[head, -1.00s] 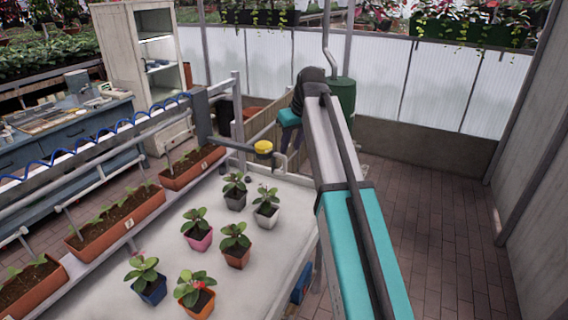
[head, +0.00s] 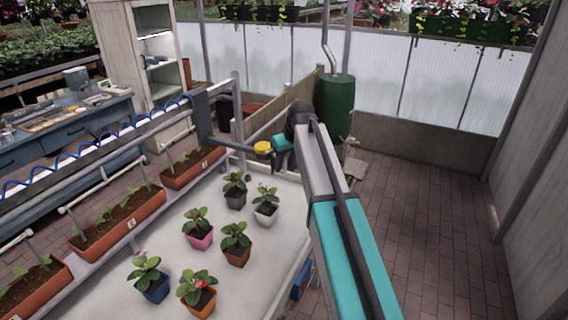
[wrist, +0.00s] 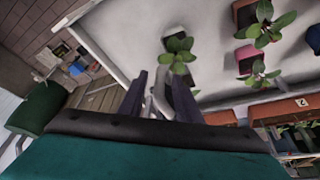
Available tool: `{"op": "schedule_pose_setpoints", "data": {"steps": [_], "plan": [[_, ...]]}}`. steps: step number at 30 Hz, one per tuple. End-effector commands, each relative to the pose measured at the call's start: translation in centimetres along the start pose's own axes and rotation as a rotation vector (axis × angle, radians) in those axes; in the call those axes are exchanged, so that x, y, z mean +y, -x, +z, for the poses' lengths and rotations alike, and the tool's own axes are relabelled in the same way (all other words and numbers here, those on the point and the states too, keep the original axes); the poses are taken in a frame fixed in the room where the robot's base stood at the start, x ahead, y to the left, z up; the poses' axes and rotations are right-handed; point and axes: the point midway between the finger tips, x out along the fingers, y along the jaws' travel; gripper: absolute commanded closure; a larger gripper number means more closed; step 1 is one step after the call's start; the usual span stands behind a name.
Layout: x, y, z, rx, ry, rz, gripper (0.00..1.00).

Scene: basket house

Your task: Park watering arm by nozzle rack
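The watering arm (head: 228,146) is a grey bar reaching from an upright bracket on the bench rail, with a yellow knob (head: 263,148) near its end. My gripper (head: 279,160) is just right of the yellow knob in the head view; its fingers are mostly hidden there. In the wrist view my gripper (wrist: 160,85) has two dark fingers apart, with a pale curved bar showing between or beyond them. I cannot tell whether they touch it. I cannot clearly make out the nozzle rack; a small group of coloured items (wrist: 76,68) shows at the left in the wrist view.
Several potted plants (head: 236,257) stand on the white bench top (head: 220,290) below the watering arm. Planter boxes (head: 118,222) line its left side. A green tank (head: 335,108) stands beyond my gripper. Brick floor (head: 430,220) at the right is clear.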

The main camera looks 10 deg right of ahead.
Motion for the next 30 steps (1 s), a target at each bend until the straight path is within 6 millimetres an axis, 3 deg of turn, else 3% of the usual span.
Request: {"op": "schedule_pose_setpoints", "data": {"steps": [13,14,19,30], "plan": [[-0.08,-0.69,0.0,0.0,0.001,0.0,0.69],[-0.08,-0.69,-0.01,0.0,0.001,0.0,0.71],[-0.1,-0.67,-0.01,0.0,0.001,0.0,0.99],[-0.3,-0.71,-0.14,0.0,0.002,-0.001,1.0]]}}
